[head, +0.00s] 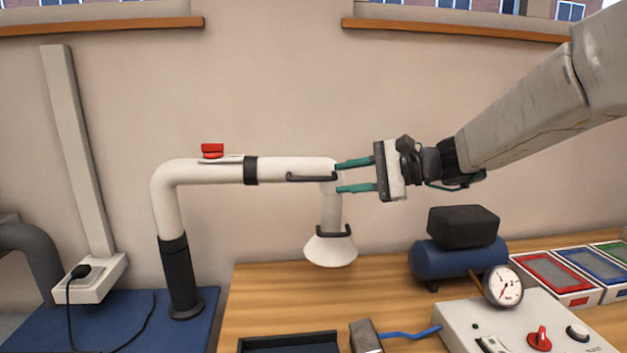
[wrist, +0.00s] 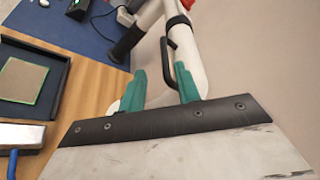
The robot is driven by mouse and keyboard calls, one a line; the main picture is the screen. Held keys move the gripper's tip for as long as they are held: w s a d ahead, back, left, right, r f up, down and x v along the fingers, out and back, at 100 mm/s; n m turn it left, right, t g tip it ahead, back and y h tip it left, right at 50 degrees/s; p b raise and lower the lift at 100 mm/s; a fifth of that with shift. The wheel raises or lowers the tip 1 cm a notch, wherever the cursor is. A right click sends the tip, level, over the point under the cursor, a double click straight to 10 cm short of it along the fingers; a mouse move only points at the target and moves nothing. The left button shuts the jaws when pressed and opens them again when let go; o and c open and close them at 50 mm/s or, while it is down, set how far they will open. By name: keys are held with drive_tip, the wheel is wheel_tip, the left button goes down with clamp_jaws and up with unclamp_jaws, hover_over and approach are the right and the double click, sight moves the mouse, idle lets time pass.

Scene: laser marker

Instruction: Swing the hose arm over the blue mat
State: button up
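The white hose arm (head: 275,170) rises from a black post on the blue mat (head: 195,337) and reaches right, so its hood (head: 330,252) hangs over the wooden bench. A black handle (head: 311,177) is on its outer part, and a red valve lever (head: 212,151) is on top. My gripper (head: 338,177) is open at the hose arm's outer end, its teal fingers pointing left towards the handle. In the wrist view the handle (wrist: 170,55) runs close to the right finger of my gripper (wrist: 160,68); contact cannot be told. The blue mat (wrist: 72,36) shows there at top left.
A blue compressor (head: 450,260), a gauge (head: 503,286) and a control box (head: 525,325) stand right of the hood. A power socket and black cable are at left.

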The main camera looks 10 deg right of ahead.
sight(321, 178)
drive_tip(key=shift+w+a, duration=0.1)
drive_tip(key=shift+w, duration=0.35)
drive_tip(key=x, duration=0.7)
drive_tip(key=shift+a, duration=0.2)
clamp_jaws()
